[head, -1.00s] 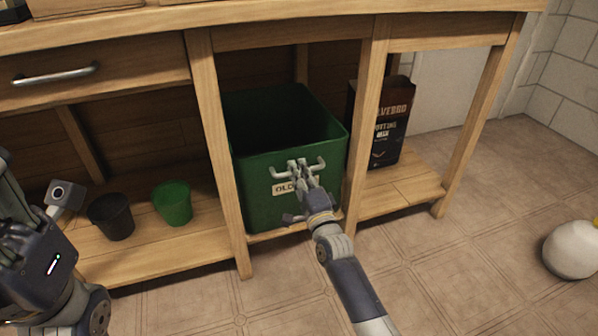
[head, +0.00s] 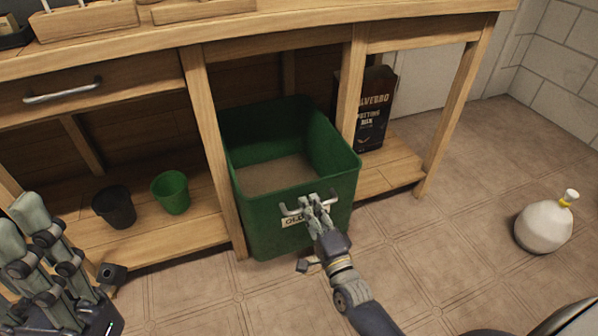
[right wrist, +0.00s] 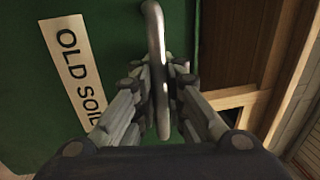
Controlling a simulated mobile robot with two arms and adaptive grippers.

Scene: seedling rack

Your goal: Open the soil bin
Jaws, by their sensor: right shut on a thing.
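The green soil bin (head: 262,222) stands partly pulled out of the bench's middle bay, with brown soil visible inside. Its front carries a light label (head: 292,221), which reads "OLD SOIL" in the right wrist view (right wrist: 72,62). My right gripper (head: 317,204) is shut on the bin's metal handle (head: 290,209). In the right wrist view the handle (right wrist: 156,40) runs between the fingers (right wrist: 160,90).
A black pot (head: 114,208) and a green pot (head: 171,192) stand on the lower shelf left of the bin. A potting mix bag (head: 374,110) stands on the right shelf. The tiled floor before the bin is mostly clear.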

